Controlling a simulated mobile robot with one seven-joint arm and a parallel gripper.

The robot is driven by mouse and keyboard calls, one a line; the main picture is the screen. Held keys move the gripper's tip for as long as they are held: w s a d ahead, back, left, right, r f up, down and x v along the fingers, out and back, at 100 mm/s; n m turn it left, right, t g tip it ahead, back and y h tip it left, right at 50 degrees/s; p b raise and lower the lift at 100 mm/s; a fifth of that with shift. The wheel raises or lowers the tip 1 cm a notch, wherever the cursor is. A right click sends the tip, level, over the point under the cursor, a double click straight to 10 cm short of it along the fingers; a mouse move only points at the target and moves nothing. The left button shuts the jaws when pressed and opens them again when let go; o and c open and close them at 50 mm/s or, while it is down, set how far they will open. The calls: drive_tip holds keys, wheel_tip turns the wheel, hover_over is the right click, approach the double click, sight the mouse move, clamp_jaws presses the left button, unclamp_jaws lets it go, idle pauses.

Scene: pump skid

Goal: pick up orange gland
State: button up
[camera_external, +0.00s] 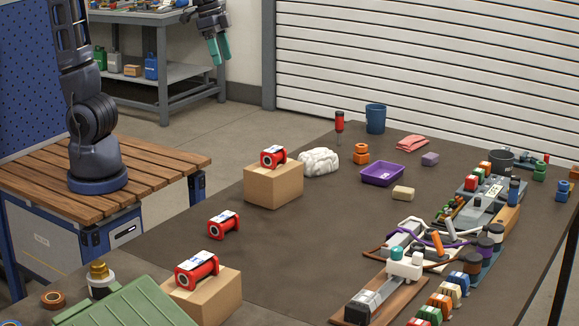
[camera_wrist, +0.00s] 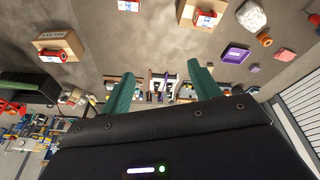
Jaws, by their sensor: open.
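An orange gland (camera_external: 361,154), a short stepped piece, stands upright on the dark table behind the purple tray. In the wrist view the orange gland (camera_wrist: 265,40) shows small at the upper right. My gripper (camera_external: 219,52) hangs high at the top of the external view, with its teal fingers pointing down, well apart from the gland. In the wrist view my gripper (camera_wrist: 160,78) has its two fingers spread wide with nothing between them.
The purple tray (camera_external: 383,174), white crumpled cloth (camera_external: 319,162), blue cup (camera_external: 376,118) and red-handled tool (camera_external: 339,121) stand around the gland. A cardboard box (camera_external: 273,185) carries a red part. The pump assembly (camera_external: 405,262) fills the right side.

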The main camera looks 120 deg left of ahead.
drive_tip(key=w+a+f+n+g, duration=0.1)
drive_tip(key=w+a+f+n, duration=0.15)
drive_tip(key=w+a, duration=0.8)
drive_tip(key=n+g, duration=0.2)
drive_tip(key=n, duration=0.5)
hover_over(362, 145)
drive_tip(key=shift+m+h, duration=0.25)
drive_tip(key=shift+h, duration=0.05)
wheel_tip(362, 145, down, 29)
drive_tip(key=shift+r, duration=0.2)
drive_tip(key=shift+a+f, duration=0.15)
drive_tip(key=shift+f, duration=5.45)
drive_tip(key=shift+s, duration=0.1)
drive_tip(key=c, duration=1.1)
drive_tip(key=shift+r, duration=0.15)
